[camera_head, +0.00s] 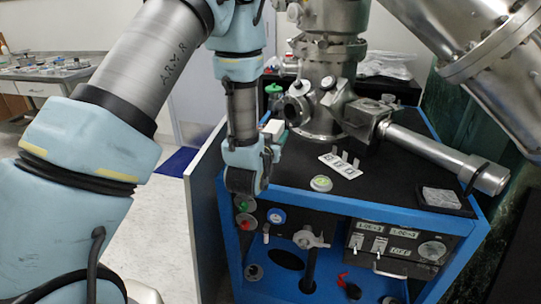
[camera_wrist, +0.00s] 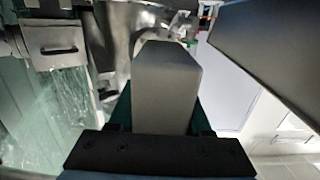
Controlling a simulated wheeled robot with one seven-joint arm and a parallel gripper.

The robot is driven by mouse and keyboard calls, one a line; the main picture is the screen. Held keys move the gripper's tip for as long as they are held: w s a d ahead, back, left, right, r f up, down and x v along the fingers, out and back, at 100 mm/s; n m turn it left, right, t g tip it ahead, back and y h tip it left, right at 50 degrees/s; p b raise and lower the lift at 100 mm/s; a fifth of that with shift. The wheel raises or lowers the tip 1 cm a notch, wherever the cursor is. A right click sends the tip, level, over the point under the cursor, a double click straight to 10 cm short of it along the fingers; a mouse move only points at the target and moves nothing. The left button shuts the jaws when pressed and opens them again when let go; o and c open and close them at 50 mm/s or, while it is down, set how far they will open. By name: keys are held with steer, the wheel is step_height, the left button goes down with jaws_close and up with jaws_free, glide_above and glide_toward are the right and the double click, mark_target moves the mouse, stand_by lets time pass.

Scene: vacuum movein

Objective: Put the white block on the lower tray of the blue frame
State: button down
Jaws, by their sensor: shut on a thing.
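The white block (camera_head: 272,127) shows as a small pale shape at the end of my gripper (camera_head: 272,143), above the left edge of the blue frame (camera_head: 380,208). In the wrist view the block (camera_wrist: 165,85) fills the middle, pale grey in shadow, reaching out from the dark bar of my gripper. My gripper is shut on it. The fingertips are mostly hidden by my own wrist in the head view and by the block in the wrist view. I cannot make out the lower tray of the frame in either view.
A steel vacuum chamber (camera_head: 325,95) with a side tube (camera_head: 430,153) stands on the frame's black top. A small white labelled piece (camera_head: 340,166) and a round dish (camera_head: 321,184) lie on that top. Knobs and a switch panel (camera_head: 395,245) fill the front. Open floor (camera_head: 165,220) lies left.

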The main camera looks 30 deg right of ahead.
steer(key=shift+f+p, duration=0.4)
steer(key=shift+f, duration=3.2)
steer(key=shift+f, duration=0.1)
steer(key=shift+c, duration=1.7)
jaws_free()
